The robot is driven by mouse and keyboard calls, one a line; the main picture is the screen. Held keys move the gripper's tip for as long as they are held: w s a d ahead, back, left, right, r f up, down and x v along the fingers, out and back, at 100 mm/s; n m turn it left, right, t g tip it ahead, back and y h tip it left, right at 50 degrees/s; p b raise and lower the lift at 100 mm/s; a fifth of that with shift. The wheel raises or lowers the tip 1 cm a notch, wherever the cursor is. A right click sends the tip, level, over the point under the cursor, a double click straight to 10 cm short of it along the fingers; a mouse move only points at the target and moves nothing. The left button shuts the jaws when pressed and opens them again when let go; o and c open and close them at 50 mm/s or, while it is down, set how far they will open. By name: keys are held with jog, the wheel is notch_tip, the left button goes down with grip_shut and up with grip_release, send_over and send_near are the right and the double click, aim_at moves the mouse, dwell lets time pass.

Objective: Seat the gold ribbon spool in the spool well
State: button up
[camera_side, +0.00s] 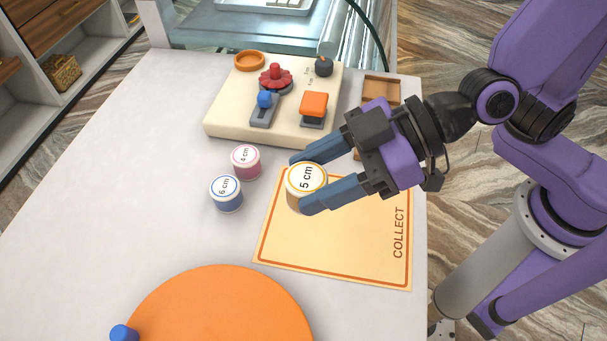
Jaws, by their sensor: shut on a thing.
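My gripper (302,184) is shut on the gold ribbon spool (306,178), a short cylinder with a gold-ringed white top marked "5 cm". One blue-grey finger is on each side of it, and the spool stands upright. It is over the left part of the cream COLLECT mat; I cannot tell whether it touches the mat. A round orange ring (249,61) at the back left corner of the cream board (225,120) looks like the spool well, though I cannot be sure. Its inside looks empty.
A pink "4 cm" spool (246,162) and a blue "6 cm" spool (226,194) stand left of the gripper. The board carries a red knob (275,77), blue lever (265,99), orange button (314,105) and black knob (324,66). An orange disc (225,305) lies in front.

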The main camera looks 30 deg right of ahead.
jog(key=w+d+m+t+h, duration=0.2)
jog(key=w+m+t, duration=0.15)
jog(key=w, duration=1.15)
jog(key=w+d+m+t+h, duration=0.2)
jog(key=w+d+m+h, duration=0.15)
jog(key=w, duration=1.25)
jog(key=w+d+f+m+t+h, duration=0.1)
jog(key=w+d+f+m, duration=0.1)
jog(key=w+d, duration=0.6)
jog(key=shift+w+a+f, duration=0.25)
jog(key=shift+a+f, duration=0.05)
jog(key=shift+f, duration=0.5)
jog(key=shift+w+a+f, duration=0.2)
jog(key=shift+a+f, duration=0.15)
jog(key=shift+f, duration=0.5)
jog(key=shift+w+a+f, duration=0.25)
jog(key=shift+a+f, duration=0.05)
jog(key=shift+f, duration=0.5)
jog(key=shift+f, duration=0.6)
jog(key=o, duration=0.8)
jog(key=shift+c, duration=0.2)
jog(key=shift+v, duration=5.5)
